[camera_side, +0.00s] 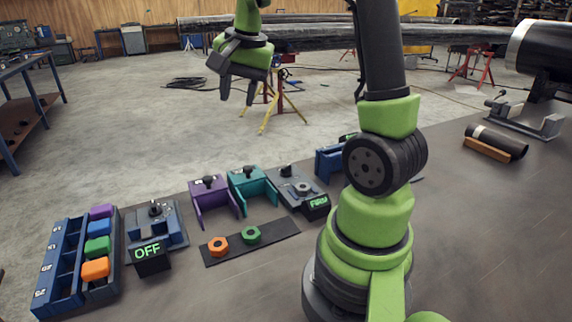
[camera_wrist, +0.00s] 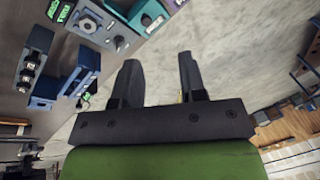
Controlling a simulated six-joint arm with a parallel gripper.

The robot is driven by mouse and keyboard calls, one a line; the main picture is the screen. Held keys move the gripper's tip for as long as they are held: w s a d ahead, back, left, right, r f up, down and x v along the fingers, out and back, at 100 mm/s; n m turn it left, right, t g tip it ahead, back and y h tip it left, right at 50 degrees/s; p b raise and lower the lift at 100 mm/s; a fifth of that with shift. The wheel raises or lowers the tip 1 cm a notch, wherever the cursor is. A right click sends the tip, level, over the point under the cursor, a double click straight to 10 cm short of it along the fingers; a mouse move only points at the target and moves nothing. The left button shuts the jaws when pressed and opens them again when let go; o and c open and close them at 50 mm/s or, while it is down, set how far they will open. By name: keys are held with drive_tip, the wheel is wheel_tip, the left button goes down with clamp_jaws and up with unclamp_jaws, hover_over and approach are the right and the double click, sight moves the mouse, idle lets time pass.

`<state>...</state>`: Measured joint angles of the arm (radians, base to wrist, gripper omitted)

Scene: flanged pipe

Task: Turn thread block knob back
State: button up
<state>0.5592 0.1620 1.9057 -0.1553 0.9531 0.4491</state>
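My gripper (camera_side: 238,92) is raised well above the bench in the side view. Its two dark fingers are apart with nothing between them, as the wrist view (camera_wrist: 160,82) also shows. Several knobs are in view and I cannot tell which belongs to the thread block. A grey block with a black knob (camera_side: 286,171), a round ring and a green-lettered display (camera_side: 316,201) sits mid-bench; it also shows in the wrist view (camera_wrist: 97,27). A teal block (camera_side: 250,178) and a purple block (camera_side: 208,192) carry black knobs. My gripper touches none of them.
A blue-grey block with a knob (camera_side: 155,210) has a display reading OFF (camera_side: 150,253). A blue rack (camera_side: 65,265) with coloured blocks is far left. A dark strip (camera_side: 218,258) holds an orange and a green nut. My arm hides part of a blue block (camera_side: 329,163).

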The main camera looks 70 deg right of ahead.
drive_tip(key=d+f+m+g, duration=0.1)
drive_tip(key=d+f+m, duration=0.3)
drive_tip(key=d+f, duration=0.3)
drive_tip(key=m+g, duration=0.2)
drive_tip(key=m, duration=0.1)
approach(286, 166)
drive_tip(key=shift+y, duration=0.4)
drive_tip(key=f, duration=0.6)
drive_tip(key=d+f, duration=0.1)
drive_tip(key=f, duration=0.2)
drive_tip(key=shift+f, duration=0.2)
clamp_jaws()
